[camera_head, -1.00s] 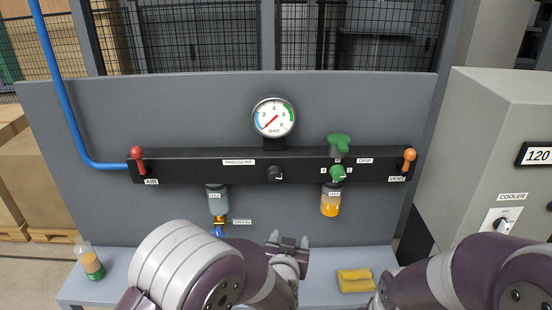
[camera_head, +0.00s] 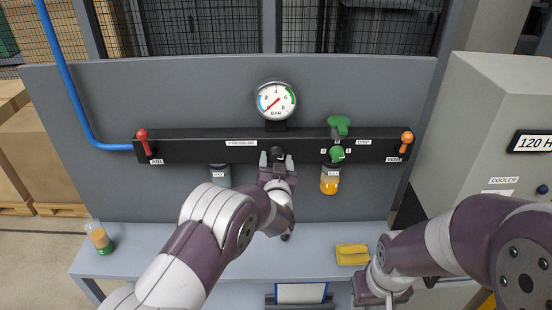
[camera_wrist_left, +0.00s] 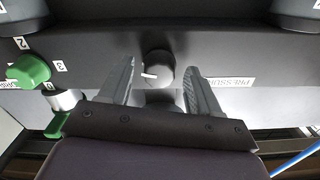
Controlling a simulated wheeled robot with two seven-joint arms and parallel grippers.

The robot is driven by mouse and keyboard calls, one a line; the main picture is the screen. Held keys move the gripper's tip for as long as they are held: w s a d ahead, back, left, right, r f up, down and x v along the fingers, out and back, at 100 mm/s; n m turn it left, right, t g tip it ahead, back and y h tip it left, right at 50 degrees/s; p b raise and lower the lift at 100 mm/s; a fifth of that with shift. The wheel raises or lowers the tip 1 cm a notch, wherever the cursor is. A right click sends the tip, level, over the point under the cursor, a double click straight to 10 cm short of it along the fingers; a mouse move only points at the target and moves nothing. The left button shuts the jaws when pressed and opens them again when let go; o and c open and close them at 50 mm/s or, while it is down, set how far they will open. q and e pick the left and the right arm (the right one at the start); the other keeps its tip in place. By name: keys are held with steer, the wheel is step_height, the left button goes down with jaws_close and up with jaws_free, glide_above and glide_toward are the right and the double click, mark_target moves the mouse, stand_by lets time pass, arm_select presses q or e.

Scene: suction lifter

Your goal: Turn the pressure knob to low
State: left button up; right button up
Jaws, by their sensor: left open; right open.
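The pressure knob (camera_head: 276,154) is a small black round knob on the black manifold bar, right of the PRESSURE label (camera_head: 241,143) and below the gauge. In the left wrist view the knob (camera_wrist_left: 157,69) shows a white pointer line, and the PRESSURE label (camera_wrist_left: 231,82) appears upside down. My left gripper (camera_head: 276,158) is open, its fingers reaching up to either side of the knob. In the left wrist view the open fingers (camera_wrist_left: 158,88) flank the knob with gaps on both sides. The right gripper's fingers are not visible; only my right arm shows.
The gauge (camera_head: 275,101) has its red needle pointing lower left. A red AIR lever (camera_head: 143,139), green drip knob (camera_head: 337,154) and orange VENT lever (camera_head: 406,143) sit along the bar. A yellow cloth (camera_head: 352,254) and a bottle (camera_head: 99,237) rest on the bench.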

arm_select(q)
steer(key=c, duration=1)
steer(key=shift+f+b, duration=0.15)
steer(key=shift+b, duration=0.35)
steer(key=shift+c, duration=0.2)
steer(key=n+b, duration=0.2)
steer(key=b, duration=0.1)
steer(key=n+b, duration=0.2)
steer(key=b, duration=0.2)
steer(key=n+b, duration=0.2)
steer(key=b, duration=0.1)
steer(key=shift+d+f+n, duration=0.1)
steer(key=shift+f+n, duration=0.15)
steer(key=shift+n, duration=0.05)
steer(key=n+b, duration=0.8)
steer(key=b, duration=0.2)
steer(key=shift+r, duration=0.2)
steer(key=n+b, duration=0.3)
steer(key=shift+r, duration=0.1)
steer(key=shift+r+n+b, duration=0.15)
steer(key=shift+n+b, duration=0.6)
steer(key=shift+n, duration=0.55)
